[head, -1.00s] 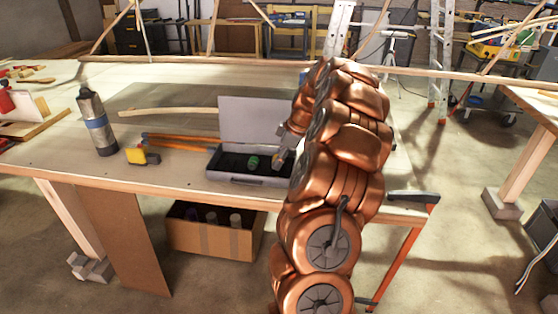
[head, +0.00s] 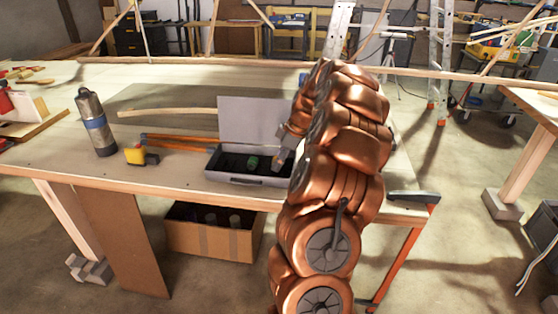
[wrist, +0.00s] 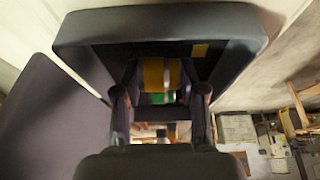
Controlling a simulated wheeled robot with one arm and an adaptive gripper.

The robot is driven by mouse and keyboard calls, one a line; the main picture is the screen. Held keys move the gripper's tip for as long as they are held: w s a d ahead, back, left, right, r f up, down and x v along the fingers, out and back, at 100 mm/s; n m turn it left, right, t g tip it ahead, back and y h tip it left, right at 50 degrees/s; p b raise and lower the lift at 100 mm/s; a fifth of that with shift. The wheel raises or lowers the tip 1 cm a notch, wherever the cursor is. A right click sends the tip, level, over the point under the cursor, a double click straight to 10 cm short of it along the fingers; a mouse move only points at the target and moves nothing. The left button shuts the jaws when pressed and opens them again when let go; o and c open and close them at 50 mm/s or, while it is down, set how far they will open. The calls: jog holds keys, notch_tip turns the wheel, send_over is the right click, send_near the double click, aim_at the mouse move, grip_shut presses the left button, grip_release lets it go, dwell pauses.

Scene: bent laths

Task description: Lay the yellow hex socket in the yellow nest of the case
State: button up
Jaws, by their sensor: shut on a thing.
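The open grey case (head: 248,181) stands on the workbench, its lid raised at the back. My gripper (wrist: 161,88) is at the right part of the case and shut on the yellow hex socket (wrist: 153,74). The socket shows between the fingers in the wrist view; my gripper and arm hide it in the head view. A yellow patch (wrist: 200,50) on the dark case lining, beside the socket, looks like the yellow nest. A green socket (head: 253,162) sits in the case, left of my gripper. I cannot tell whether the yellow socket touches the lining.
A steel bottle (head: 96,124) and a yellow-and-black object (head: 135,154) stand left of the case. Orange bars (head: 180,142) and a bent lath (head: 168,112) lie behind and left. The lid (head: 252,119) rises close to my gripper. The bench front left is clear.

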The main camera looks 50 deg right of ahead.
jog(key=shift+f+b, duration=0.4)
jog(key=shift+f, duration=0.05)
dwell(0.5)
jog(key=o, duration=1.3)
jog(key=shift+c, duration=0.2)
jog(key=shift+r, duration=0.15)
jog(key=shift+r, duration=3.4)
jog(key=shift+a, duration=0.1)
